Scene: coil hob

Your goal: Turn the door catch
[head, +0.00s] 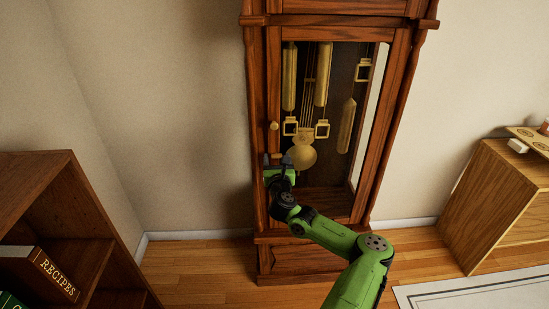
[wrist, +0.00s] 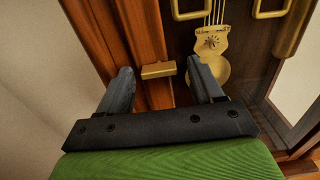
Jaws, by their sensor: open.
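The door catch (wrist: 158,70) is a small brass bar, lying roughly level on the wooden frame of the clock door in the wrist view. My gripper (wrist: 160,66) is open, with one dark finger on each side of the catch. The right finger is close to the catch's right end; I cannot tell whether they touch. In the head view my gripper (head: 277,161) is at the left stile of the clock door, left of the pendulum bob (head: 301,157), and the catch cannot be made out there. The door (head: 330,202) looks shut.
A round brass knob (head: 274,126) sits on the door frame above my gripper. Weights (head: 290,77) hang behind the glass. A bookcase (head: 40,190) with books stands at the left and a wooden cabinet (head: 490,195) at the right. Floor is clear beside the clock.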

